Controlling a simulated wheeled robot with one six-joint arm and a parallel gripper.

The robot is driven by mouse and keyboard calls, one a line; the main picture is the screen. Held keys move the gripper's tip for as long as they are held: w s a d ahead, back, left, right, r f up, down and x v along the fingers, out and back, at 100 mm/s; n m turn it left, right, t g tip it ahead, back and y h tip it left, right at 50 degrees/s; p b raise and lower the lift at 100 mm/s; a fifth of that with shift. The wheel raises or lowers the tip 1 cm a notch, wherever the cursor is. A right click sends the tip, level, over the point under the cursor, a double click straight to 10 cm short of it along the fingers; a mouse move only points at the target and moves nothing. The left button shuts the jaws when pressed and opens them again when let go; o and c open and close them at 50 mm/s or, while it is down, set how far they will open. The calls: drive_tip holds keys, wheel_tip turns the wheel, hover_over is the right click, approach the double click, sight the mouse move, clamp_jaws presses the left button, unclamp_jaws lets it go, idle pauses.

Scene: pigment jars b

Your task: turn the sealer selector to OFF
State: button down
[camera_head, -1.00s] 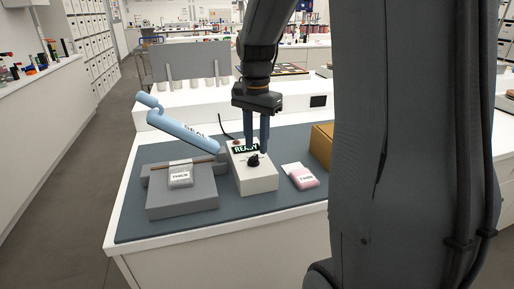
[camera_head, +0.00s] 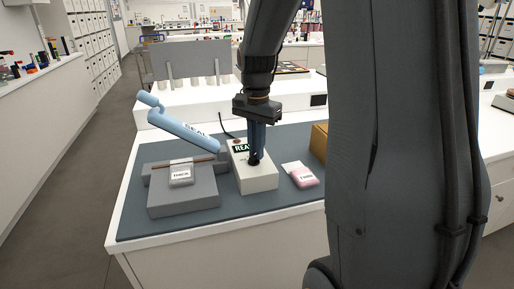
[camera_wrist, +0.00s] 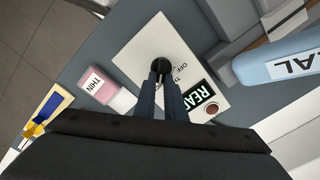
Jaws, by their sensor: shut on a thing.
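The sealer selector is a black knob (camera_wrist: 161,67) on top of a white control box (camera_head: 262,182). In the wrist view the word OFF and part of other lettering show beside the knob. A display reading READY (camera_wrist: 202,100), partly covered by my fingers, sits on the same face. My gripper (camera_head: 256,155) points down onto the box and is shut on the knob. It also shows in the wrist view (camera_wrist: 160,75). The knob's pointer direction is hidden by the fingers. The blue sealer arm marked SEAL (camera_head: 180,127) is raised over its grey base (camera_head: 183,200).
A pouch marked THICK (camera_head: 181,176) lies on the grey base, left of the box. A dark mat (camera_head: 135,222) covers the white bench.

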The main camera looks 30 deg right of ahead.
drive_tip(key=shift+n, duration=0.3)
drive_tip(key=n+p, duration=0.1)
drive_tip(key=n, duration=0.1)
drive_tip(key=n+p, duration=0.2)
drive_tip(key=shift+w+a+r+n, duration=0.1)
drive_tip(key=shift+w+a+n, duration=0.1)
drive_tip(key=shift+n, duration=0.1)
drive_tip(key=n, duration=0.1)
drive_tip(key=n+p, duration=0.1)
drive_tip(key=n, duration=0.1)
drive_tip(key=n+p, duration=0.1)
drive_tip(key=shift+w+a+n, duration=0.1)
drive_tip(key=shift+a+n, duration=0.2)
drive_tip(key=n, duration=0.1)
drive_tip(key=n+p, duration=0.1)
drive_tip(key=n, duration=0.1)
drive_tip(key=n+p, duration=0.1)
drive_tip(key=n, duration=0.1)
drive_tip(key=shift+a, duration=0.35)
drive_tip(key=shift+a+n+p, duration=0.15)
drive_tip(key=shift+n+p, duration=0.35)
drive_tip(key=shift+n, duration=0.75)
drive_tip(key=shift+a+n+p, duration=0.1)
drive_tip(key=shift+n+p, duration=0.35)
drive_tip(key=shift+n, duration=0.8)
drive_tip(key=c, duration=1.8)
unclamp_jaws()
